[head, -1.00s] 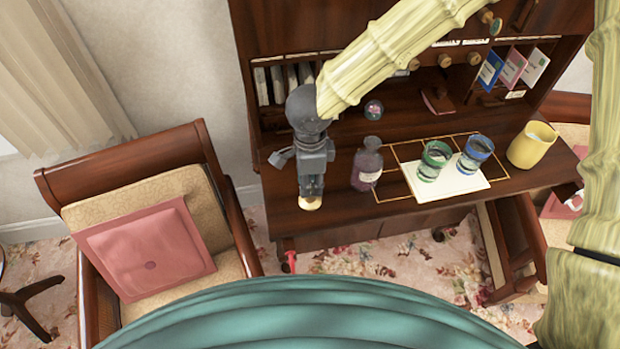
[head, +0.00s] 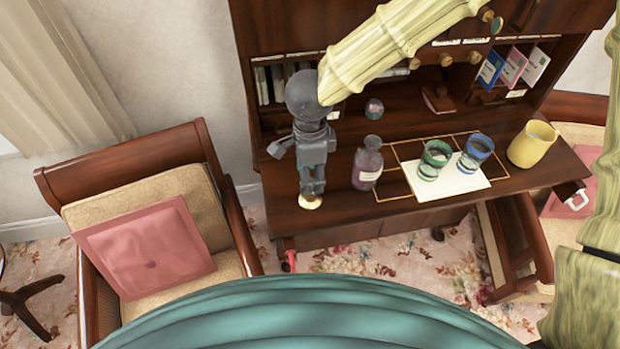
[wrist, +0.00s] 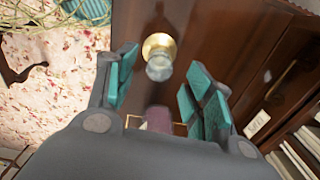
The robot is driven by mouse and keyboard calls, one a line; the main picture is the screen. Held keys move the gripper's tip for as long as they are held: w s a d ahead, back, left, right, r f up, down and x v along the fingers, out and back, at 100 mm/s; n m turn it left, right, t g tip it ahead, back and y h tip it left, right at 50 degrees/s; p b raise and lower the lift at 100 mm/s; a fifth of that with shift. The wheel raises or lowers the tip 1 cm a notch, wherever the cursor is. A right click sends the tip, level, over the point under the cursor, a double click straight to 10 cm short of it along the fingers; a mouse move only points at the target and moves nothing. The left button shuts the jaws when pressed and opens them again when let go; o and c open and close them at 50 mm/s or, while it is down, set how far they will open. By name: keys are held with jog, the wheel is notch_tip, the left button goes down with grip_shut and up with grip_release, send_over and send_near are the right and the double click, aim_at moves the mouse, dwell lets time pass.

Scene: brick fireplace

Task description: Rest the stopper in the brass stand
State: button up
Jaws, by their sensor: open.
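The brass stand (head: 311,202) is a small round disc near the front left of the desk; it also shows in the wrist view (wrist: 152,41). A clear glass stopper (wrist: 159,67) appears in the wrist view at the stand, seemingly upright in it. My gripper hides the stopper in the head view. A purple bottle (head: 368,166) with a pale label stands right of the stand; its top also shows in the wrist view (wrist: 158,119). My gripper (head: 312,192) points down over the stand. Its teal-padded fingers (wrist: 158,88) are apart, with a gap around the stopper.
A green glass (head: 434,160) and a blue glass (head: 475,154) stand on a white sheet (head: 458,184) right of the bottle. A yellow mug (head: 532,145) is further right. A small glass ball (head: 374,108) sits behind the bottle. An armchair (head: 150,165) stands left of the desk.

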notch_tip(320, 180, up, 9)
dwell(0.3)
jog(key=shift+f, duration=0.1)
dwell(0.4)
